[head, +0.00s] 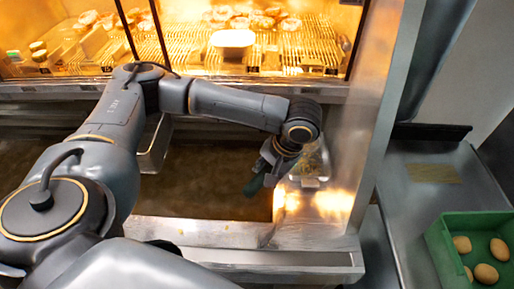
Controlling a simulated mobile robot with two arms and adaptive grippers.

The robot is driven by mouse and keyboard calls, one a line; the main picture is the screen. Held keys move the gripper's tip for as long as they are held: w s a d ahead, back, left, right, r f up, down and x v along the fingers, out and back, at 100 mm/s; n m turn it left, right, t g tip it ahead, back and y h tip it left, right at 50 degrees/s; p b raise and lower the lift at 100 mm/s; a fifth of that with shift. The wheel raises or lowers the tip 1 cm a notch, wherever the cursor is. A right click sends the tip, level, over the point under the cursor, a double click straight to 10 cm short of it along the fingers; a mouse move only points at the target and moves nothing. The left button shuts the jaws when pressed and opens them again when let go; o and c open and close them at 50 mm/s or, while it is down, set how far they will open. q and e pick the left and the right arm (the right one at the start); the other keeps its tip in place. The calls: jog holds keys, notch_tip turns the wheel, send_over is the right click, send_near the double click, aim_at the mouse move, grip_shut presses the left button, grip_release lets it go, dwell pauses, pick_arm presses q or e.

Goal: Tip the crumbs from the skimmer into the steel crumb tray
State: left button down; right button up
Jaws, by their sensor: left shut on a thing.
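My left gripper (262,177) is over the right end of the fryer vat, its fingers pointing down and left. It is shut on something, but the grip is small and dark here. A shiny, mesh-like piece (313,165) shows just beyond the wrist and may be the skimmer's head; I cannot make out crumbs on it. A thin steel part runs down from near the gripper to the vat's front rim. I cannot pick out the steel crumb tray with certainty. My right gripper is out of view.
The vat of brown oil (205,185) has a steel front ledge (230,235). A metal basket or pan (155,145) hangs at its back, partly behind my arm. A lit food rack (270,45) stands behind. Right of a steel post is a counter (410,200) with a green crate (438,237) of several brown, egg-like items.

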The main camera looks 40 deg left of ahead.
pick_arm(q)
jog(key=d+f+g+y, duration=0.1)
jog(key=d+f+y, duration=0.3)
jog(key=d+y, duration=0.5)
jog(key=shift+w+d+f+y, duration=0.25)
jog(key=shift+d+y, duration=0.05)
jog(key=shift+y, duration=0.9)
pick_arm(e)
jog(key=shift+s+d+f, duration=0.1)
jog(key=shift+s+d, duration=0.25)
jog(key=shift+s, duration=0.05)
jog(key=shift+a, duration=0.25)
